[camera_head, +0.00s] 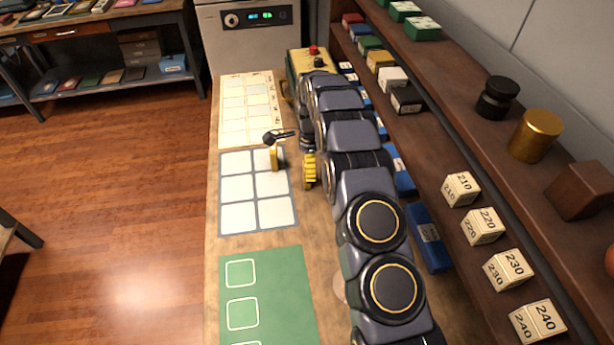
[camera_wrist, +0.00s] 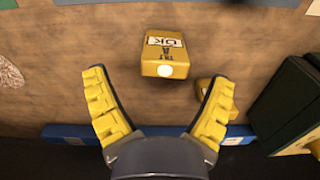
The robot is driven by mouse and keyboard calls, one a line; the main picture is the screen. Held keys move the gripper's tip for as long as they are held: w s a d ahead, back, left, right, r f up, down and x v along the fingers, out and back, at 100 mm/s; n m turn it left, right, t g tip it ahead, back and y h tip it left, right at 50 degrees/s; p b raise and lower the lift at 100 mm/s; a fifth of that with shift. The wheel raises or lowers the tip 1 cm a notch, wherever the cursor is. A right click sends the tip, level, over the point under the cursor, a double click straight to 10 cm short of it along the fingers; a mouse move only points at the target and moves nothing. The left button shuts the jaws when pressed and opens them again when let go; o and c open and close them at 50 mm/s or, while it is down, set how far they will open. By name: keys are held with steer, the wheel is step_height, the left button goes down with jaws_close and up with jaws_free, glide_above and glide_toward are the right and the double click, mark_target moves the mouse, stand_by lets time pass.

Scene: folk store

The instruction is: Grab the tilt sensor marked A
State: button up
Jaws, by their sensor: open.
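In the wrist view a small yellow block-shaped sensor (camera_wrist: 164,66) lies on the wooden surface ahead of my gripper. Its white label shows small lettering that seems to include an A, and a pale round spot sits at its near end. My gripper (camera_wrist: 165,100) is open, its yellow-padded fingers spread to either side and short of the sensor, with nothing between them. A second yellow piece (camera_wrist: 205,86) is partly hidden behind the right finger; its marking cannot be read. In the head view my gripper (camera_head: 291,163) is over the bench beside the white-celled mat; I cannot make out the sensor there.
A dark green box (camera_wrist: 290,100) stands right in the wrist view, with a blue strip (camera_wrist: 75,134) near the bottom. In the head view, the white-celled mat (camera_head: 256,190), a green mat (camera_head: 280,290) and a shelf with numbered blocks (camera_head: 482,226) flank my arm.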

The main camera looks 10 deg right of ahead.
steer(key=f, duration=0.5)
steer(key=shift+w+a, duration=0.2)
steer(key=shift+w, duration=0.05)
steer(key=c, duration=1.2)
steer(key=shift+o, duration=0.2)
steer(key=shift+r, duration=0.1)
